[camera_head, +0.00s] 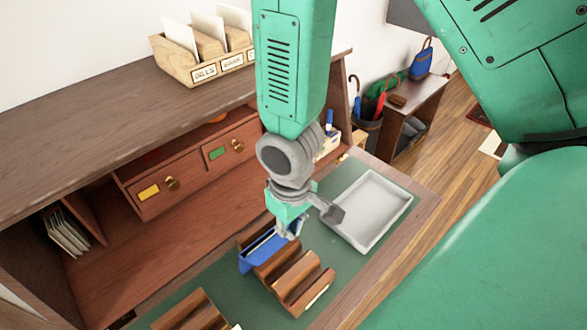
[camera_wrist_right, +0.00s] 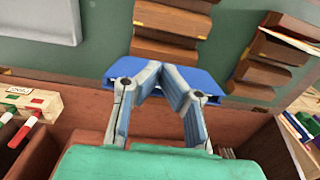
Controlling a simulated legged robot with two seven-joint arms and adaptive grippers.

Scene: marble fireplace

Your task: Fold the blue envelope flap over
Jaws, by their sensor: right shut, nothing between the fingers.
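The blue envelope (camera_head: 245,262) stands in the back slot of a stepped wooden rack (camera_head: 298,279) on the green desk mat. My right gripper (camera_head: 290,235) is directly over it, pointing down, with its fingers shut and empty. In the right wrist view the fingertips (camera_wrist_right: 161,70) meet in front of the blue envelope (camera_wrist_right: 206,80), which spreads to both sides behind them. The wooden rack (camera_wrist_right: 170,30) lies beyond. The fingers hide the middle of the envelope, and I cannot tell how its flap lies or whether the fingers touch it. My left gripper is in neither view.
A pale grey tray (camera_head: 370,210) lies right of the rack. A second wooden rack (camera_head: 192,312) stands at the lower left. Drawers (camera_head: 190,168) and a shelf with a letter sorter (camera_head: 205,62) rise behind. Bare mat lies around the racks.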

